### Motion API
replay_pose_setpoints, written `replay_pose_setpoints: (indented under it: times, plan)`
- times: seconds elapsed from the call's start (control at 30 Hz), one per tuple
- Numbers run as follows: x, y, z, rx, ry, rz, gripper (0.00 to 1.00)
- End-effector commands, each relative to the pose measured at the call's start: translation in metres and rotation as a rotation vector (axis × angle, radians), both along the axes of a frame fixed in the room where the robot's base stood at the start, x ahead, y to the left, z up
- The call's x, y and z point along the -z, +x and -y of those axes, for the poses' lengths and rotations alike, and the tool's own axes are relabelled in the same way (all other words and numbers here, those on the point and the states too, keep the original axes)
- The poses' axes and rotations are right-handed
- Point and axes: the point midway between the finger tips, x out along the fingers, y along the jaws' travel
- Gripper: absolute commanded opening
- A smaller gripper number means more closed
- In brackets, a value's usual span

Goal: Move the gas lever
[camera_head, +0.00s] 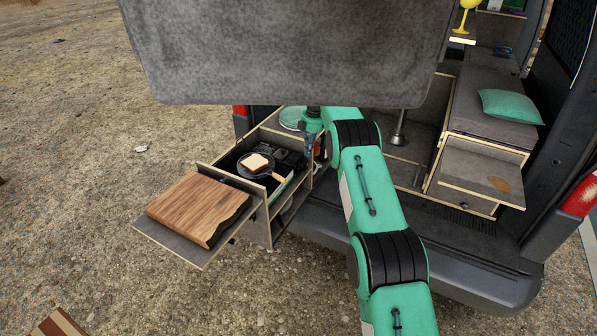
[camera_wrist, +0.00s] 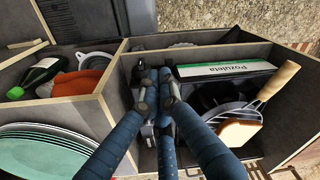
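No part that I can clearly make out as the gas lever shows; my fingers cover the small dark parts where it may be. My gripper (camera_wrist: 158,88) has blue jointed fingers, with the tips close together over the middle compartment of the pull-out kitchen box (camera_wrist: 118,75). I cannot tell whether the tips touch or pinch anything. In the head view my gripper (camera_head: 311,146) is mostly hidden behind my arm. A dark pan (camera_wrist: 238,112) with bread (camera_wrist: 238,132) lies right of the fingers in the wrist view. It also shows in the head view (camera_head: 247,175).
Green-rimmed plates (camera_wrist: 45,152) and a compartment with a dark bottle (camera_wrist: 35,75) lie left of my fingers. A white-green Pozuleta box (camera_wrist: 225,70) lies right. The pan's wooden handle (camera_wrist: 278,80) sticks up. A cutting board (camera_head: 197,208) rests on a pull-out shelf.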

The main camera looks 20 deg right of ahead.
Motion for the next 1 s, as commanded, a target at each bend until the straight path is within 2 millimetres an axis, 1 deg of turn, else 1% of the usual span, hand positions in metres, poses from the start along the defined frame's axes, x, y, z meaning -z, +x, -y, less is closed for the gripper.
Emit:
replay_pose_setpoints:
  times: [0.03,0.1,0.3,0.47,0.87,1.0]
  plan:
    - [-0.008,0.000,0.001,0.000,0.000,0.001,0.00]
    - [-0.016,0.000,0.002,0.000,0.000,0.001,0.00]
    - [-0.032,0.000,0.003,0.000,0.000,0.001,0.00]
    - [-0.035,-0.001,0.003,0.000,0.000,0.000,0.00]
    - [-0.035,-0.001,0.003,0.000,0.000,0.000,0.00]
    - [-0.039,-0.002,0.003,0.007,0.001,0.001,0.00]
